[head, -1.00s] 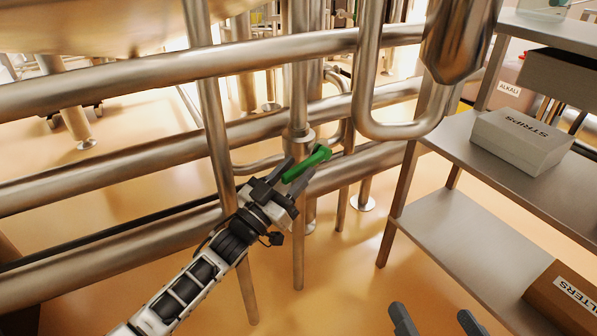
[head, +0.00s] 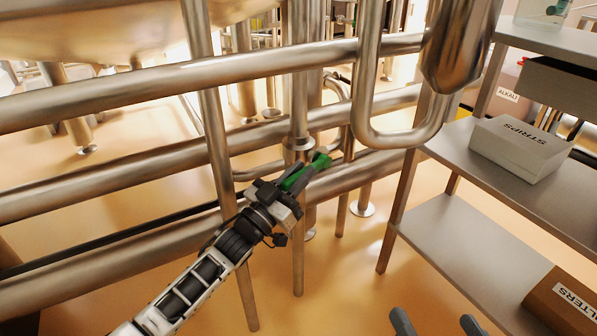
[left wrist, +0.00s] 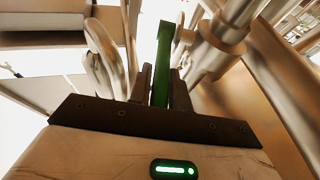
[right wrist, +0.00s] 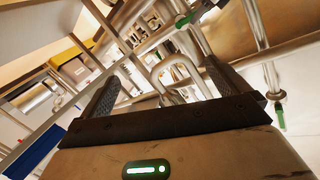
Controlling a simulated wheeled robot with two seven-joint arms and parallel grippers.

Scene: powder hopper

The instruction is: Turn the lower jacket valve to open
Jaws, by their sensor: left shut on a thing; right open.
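The green lever handle of the jacket valve (head: 321,161) shows beside the vertical steel pipe in the middle of the head view. My left gripper (head: 298,177) is shut on this lever, and its fingers cover part of it. In the left wrist view the green lever (left wrist: 161,62) stands upright between the two dark fingers. The valve body is mostly hidden, so I cannot tell the valve's exact setting. My right gripper (head: 436,323) is open and empty at the bottom of the head view, low and right of the valve.
Thick horizontal pipes (head: 150,78) and a U-shaped pipe (head: 400,137) surround the valve. A steel shelf (head: 445,240) stands at right with a STRIPS box (head: 520,148) and a FILTERS box (head: 565,303). The right wrist view shows another green handle (right wrist: 279,116). Floor between is free.

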